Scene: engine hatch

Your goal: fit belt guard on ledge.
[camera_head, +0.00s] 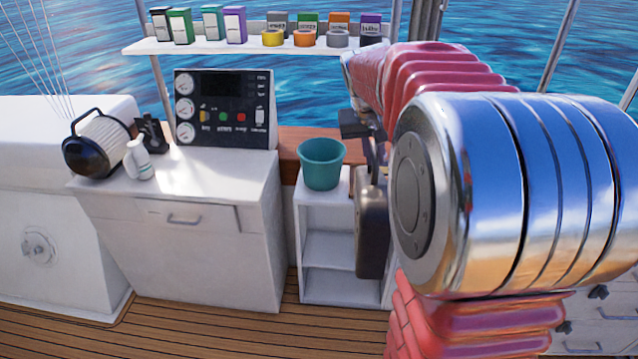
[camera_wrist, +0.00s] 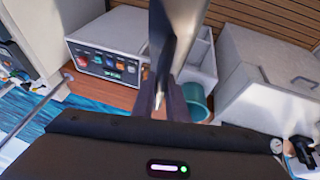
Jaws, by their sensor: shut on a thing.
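A dark grey-brown, flat, rounded piece, seemingly the belt guard (camera_head: 371,235), hangs upright below my gripper (camera_head: 368,135) in the head view. My gripper is shut on its narrow upper part. In the wrist view the guard (camera_wrist: 178,18) is seen end-on beyond my gripper (camera_wrist: 163,100), and its lower shape is hard to make out. My arm hides its right side in the head view. A brown wooden ledge (camera_head: 291,142) runs behind the cabinets. It also shows in the wrist view (camera_wrist: 105,95). Whether this is the task's ledge I cannot tell.
A teal bucket (camera_head: 320,165) stands on a white open shelf unit (camera_head: 300,225), just left of the guard. A high shelf (camera_head: 255,46) holds several boxes and tape rolls.

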